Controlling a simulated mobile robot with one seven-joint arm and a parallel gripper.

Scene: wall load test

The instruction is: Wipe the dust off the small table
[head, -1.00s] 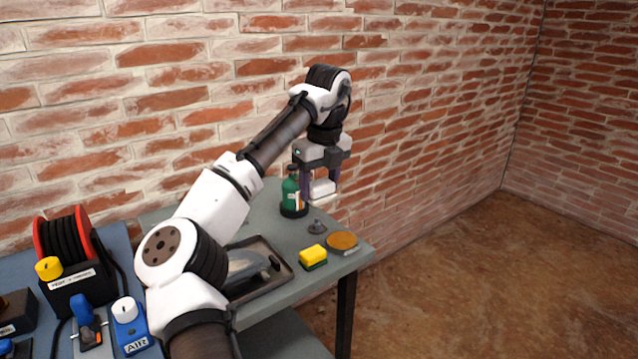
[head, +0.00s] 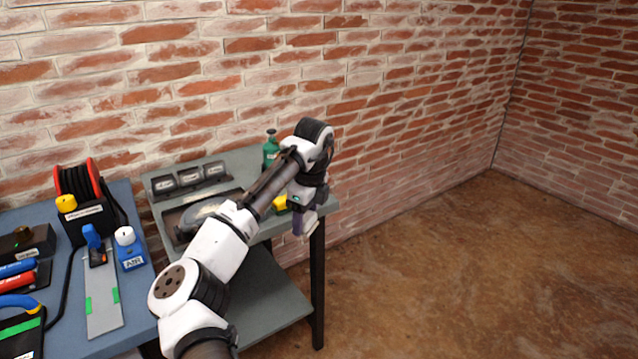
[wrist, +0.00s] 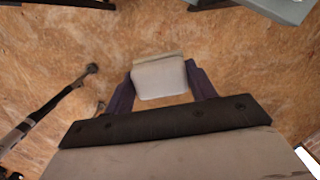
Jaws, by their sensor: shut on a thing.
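The small grey table (head: 240,163) stands against the brick wall, with a lower shelf. My gripper (head: 303,228) is beyond the table's front right edge, with its fingers pointing down. In the wrist view my gripper (wrist: 160,82) is shut on a white block (wrist: 160,77), held between the two purple fingers. Only brown floor shows beneath the block. My arm crosses over the table and hides part of its top. I cannot make out dust on the visible surface.
A blue bench (head: 140,300) with a cable reel (head: 80,185) and tools stands left. Floor at right is clear.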

